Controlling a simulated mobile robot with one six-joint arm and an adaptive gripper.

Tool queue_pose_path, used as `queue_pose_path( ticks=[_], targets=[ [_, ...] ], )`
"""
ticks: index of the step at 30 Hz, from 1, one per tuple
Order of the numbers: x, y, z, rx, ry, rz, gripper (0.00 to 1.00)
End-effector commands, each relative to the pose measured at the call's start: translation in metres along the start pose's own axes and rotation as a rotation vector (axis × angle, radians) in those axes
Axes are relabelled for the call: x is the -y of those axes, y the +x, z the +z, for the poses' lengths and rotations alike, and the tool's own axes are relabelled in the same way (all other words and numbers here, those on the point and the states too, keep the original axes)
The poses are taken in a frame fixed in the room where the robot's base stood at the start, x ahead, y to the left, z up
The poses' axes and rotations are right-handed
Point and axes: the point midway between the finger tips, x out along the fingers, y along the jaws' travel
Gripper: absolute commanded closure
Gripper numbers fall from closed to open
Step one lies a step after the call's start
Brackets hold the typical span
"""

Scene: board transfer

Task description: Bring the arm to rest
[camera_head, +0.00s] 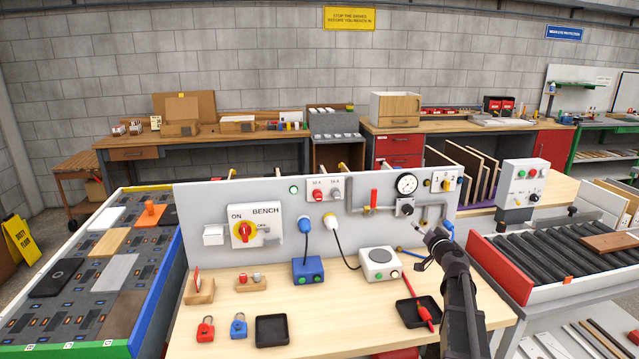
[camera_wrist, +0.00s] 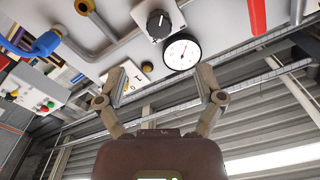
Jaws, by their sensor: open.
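My gripper (camera_head: 421,248) is in front of the right part of the grey bench panel (camera_head: 335,228), below the round gauge (camera_head: 406,184) and a black knob (camera_head: 404,207). In the wrist view my gripper (camera_wrist: 164,82) has its two fingers spread wide with nothing between them. The gauge (camera_wrist: 181,52) and the knob (camera_wrist: 158,24) show beyond the fingertips, apart from them. My dark forearm rises from the lower right of the head view over the wooden bench top (camera_head: 345,310).
On the bench stand a white box (camera_head: 379,264), a blue box (camera_head: 308,270), red (camera_head: 205,330) and blue (camera_head: 238,327) padlocks and black trays (camera_head: 272,330). A roller conveyor (camera_head: 545,262) is at the right, a board-covered table (camera_head: 100,265) at the left. Pipes cross the panel near my gripper.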

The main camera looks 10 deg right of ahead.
Motion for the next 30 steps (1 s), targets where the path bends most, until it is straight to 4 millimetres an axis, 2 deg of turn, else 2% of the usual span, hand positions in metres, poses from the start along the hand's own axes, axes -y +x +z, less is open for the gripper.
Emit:
queue_pose_path(
  ticks=[5, 8, 14, 18, 21, 26, 30],
  targets=[
    [0.023, -0.003, 0.017, 0.060, -0.014, -0.041, 0.13],
    [0.047, -0.007, 0.036, 0.132, -0.029, -0.082, 0.13],
    [0.104, -0.027, 0.095, 0.358, -0.069, -0.170, 0.13],
    [0.140, -0.051, 0.141, 0.551, -0.098, -0.202, 0.13],
    [0.159, -0.073, 0.171, 0.691, -0.121, -0.203, 0.13],
    [0.179, -0.114, 0.213, 0.913, -0.160, -0.162, 0.13],
    [0.189, -0.155, 0.241, 1.098, -0.202, -0.083, 0.13]
  ],
)
